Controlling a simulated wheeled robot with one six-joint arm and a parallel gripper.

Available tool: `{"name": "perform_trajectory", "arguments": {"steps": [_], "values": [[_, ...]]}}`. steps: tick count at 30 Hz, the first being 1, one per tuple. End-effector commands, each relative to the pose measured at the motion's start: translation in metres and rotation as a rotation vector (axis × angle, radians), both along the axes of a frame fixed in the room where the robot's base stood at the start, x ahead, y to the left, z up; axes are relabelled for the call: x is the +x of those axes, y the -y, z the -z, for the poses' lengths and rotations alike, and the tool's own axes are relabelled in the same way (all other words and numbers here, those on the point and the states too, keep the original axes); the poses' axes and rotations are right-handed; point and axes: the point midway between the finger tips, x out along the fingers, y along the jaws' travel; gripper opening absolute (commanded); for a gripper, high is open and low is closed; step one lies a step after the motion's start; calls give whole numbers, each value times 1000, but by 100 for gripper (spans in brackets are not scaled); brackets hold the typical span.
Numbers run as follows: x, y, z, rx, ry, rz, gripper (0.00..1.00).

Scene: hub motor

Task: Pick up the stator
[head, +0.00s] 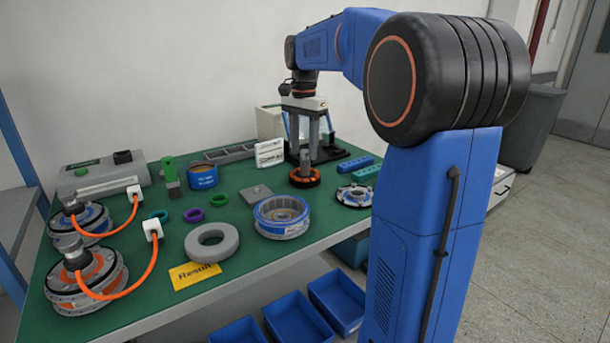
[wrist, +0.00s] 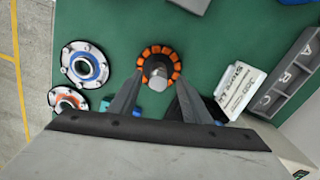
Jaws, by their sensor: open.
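The stator is a ring of orange and black coils with a grey cylinder standing at its centre. It lies on the green table (head: 240,245) near the back right, and the ring (head: 305,182) shows below my gripper (head: 304,158) in the head view. In the wrist view, the stator (wrist: 147,54) sits between and just beyond the two fingertips. My gripper (wrist: 159,80) is open and points down over the stator, with the fingers on either side of the grey cylinder. Whether a finger touches it, I cannot tell.
A blue-rimmed motor housing (head: 282,218) and a silver flange (head: 355,197) stand near the front edge. A grey ring (head: 212,243) lies farther left. Blue bins (head: 297,318) are below the table.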

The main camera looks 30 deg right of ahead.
Motion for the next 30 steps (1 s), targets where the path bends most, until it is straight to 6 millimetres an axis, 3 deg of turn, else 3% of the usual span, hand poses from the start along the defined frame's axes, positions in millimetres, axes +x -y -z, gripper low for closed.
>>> {"name": "perform_trajectory", "arguments": {"steps": [10,20,26,30], "values": [[-3,0,42,0,-2,0,44],[-2,1,50,0,0,0,44],[-2,1,50,0,-1,0,1],[-2,1,49,0,0,0,0]]}}
